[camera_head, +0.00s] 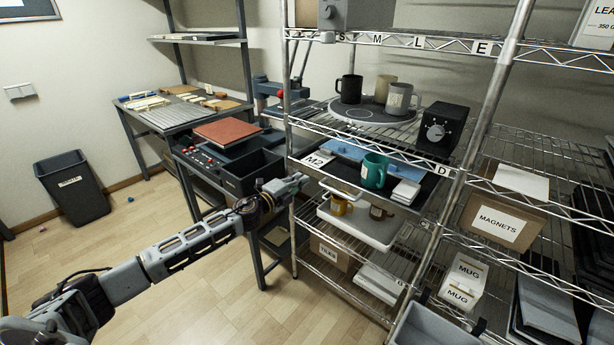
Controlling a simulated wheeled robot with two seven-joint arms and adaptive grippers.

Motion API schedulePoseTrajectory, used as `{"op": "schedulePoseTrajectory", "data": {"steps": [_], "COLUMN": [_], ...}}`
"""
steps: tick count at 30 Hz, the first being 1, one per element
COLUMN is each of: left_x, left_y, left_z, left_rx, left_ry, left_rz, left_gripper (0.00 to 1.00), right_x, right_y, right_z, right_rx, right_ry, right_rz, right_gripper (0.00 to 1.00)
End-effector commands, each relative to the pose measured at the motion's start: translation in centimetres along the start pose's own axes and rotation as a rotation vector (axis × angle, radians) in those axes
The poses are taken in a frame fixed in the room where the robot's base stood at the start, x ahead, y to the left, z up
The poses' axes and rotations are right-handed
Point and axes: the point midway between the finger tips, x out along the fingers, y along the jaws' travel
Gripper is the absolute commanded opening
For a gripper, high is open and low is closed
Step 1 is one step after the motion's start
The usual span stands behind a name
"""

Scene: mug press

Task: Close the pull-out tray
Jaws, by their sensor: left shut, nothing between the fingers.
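The pull-out tray (334,175) is a dark tray at mid height in the wire rack, with a pale handle (341,188) at its front. A teal mug (374,171), a blue strip and white blocks (405,192) sit on it. It seems to stick out a little at the front; how far is hard to tell. My left gripper (300,181) is shut and empty, at the tray's front left corner, left of the handle. I cannot tell whether it touches the tray. My right gripper is not in view.
A white tray (352,229) with mugs sits on the shelf below. A round dark board (352,110) with several mugs and a black dial box (443,127) stand above. A workbench with a dark bin (247,171) is to the left. The floor in front is clear.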

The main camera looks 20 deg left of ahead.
Motion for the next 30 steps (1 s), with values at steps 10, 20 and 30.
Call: {"op": "schedulePoseTrajectory", "data": {"steps": [10,20,30], "left_x": [2.2,3.7,3.9], "left_y": [-0.1,0.0,0.0], "left_z": [0.0,0.0,0.0], "left_rx": [0.000,0.000,0.000], "left_ry": [0.000,0.000,0.000], "left_rz": [-0.001,-0.001,0.000], "left_gripper": [0.00,0.00,0.00], "right_x": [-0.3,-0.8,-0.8], "right_y": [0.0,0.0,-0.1], "right_z": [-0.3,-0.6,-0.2], "right_rx": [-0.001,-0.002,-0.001], "right_ry": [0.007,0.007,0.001], "right_rz": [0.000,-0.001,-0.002], "right_gripper": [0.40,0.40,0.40]}}
